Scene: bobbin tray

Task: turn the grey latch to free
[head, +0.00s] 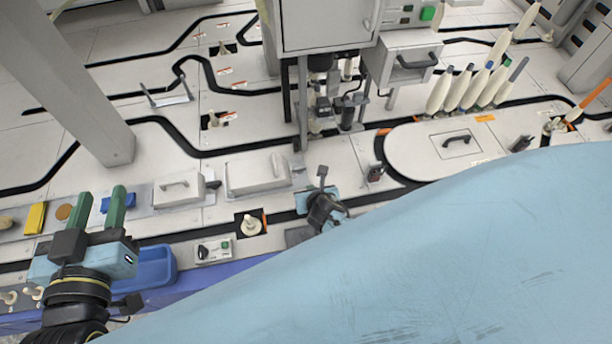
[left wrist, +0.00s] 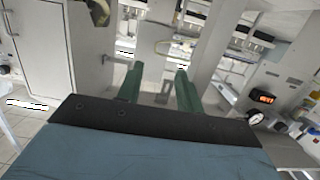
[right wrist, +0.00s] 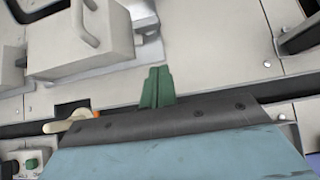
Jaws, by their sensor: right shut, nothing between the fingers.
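A small dark grey latch-like piece (head: 376,173) sits at the left edge of the oval cover plate; I cannot tell for certain that it is the grey latch. A dark piece, possibly the same one, shows at the right edge in the right wrist view (right wrist: 300,38). My right gripper (right wrist: 158,72) is shut and empty, pointing at the deck beside a white lidded box. In the head view my right gripper (head: 318,203) is seen from above, its fingers hidden. My left gripper (head: 102,193) is open and empty at the left; its spread green fingers show in the left wrist view (left wrist: 158,75).
A blue tray (head: 155,267) is near my left gripper. My blue arm covers the lower right.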

